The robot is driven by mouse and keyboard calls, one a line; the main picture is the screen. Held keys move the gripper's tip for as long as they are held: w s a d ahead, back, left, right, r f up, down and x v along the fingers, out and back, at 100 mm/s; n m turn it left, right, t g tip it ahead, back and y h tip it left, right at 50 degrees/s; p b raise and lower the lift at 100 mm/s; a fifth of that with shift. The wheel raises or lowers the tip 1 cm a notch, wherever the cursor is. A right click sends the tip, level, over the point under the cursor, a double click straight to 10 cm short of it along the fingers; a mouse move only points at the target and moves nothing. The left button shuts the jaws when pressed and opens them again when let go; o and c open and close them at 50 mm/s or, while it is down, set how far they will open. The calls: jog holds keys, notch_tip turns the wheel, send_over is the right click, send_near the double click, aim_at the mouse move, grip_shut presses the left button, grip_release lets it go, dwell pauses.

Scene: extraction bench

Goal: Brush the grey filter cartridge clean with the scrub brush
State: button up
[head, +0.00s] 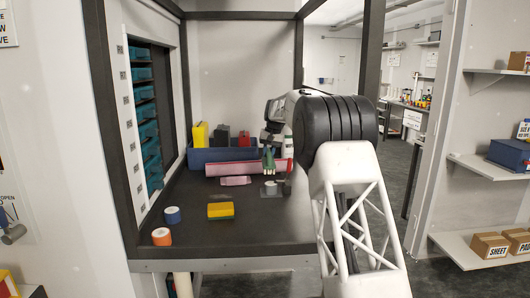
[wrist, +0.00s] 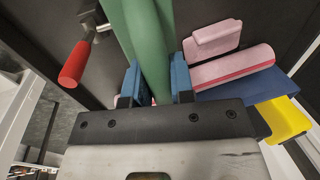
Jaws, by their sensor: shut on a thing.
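My gripper (wrist: 157,88) is shut on a long green piece (wrist: 140,30), which looks like the handle of the scrub brush. A small light grey cylinder (head: 270,187), likely the grey filter cartridge, stands on the bench below my gripper. In the wrist view I cannot make out the cartridge. I cannot tell whether the brush touches it.
A red handle (wrist: 75,64) on a metal part is left of my gripper in the wrist view. Pink pieces (head: 232,168) and a blue bin (head: 205,156) lie behind.

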aim_at(268, 168)
dwell(0.6)
jog(key=shift+f, duration=3.3)
jog(key=shift+f, duration=0.2)
jog(key=shift+w, duration=0.15)
jog(key=shift+w, duration=1.1)
jog(key=shift+s+r, duration=0.1)
jog(key=shift+s, duration=0.05)
jog(key=shift+s, duration=0.4)
jog(key=shift+s+f, duration=0.2)
jog(key=shift+s, duration=0.5)
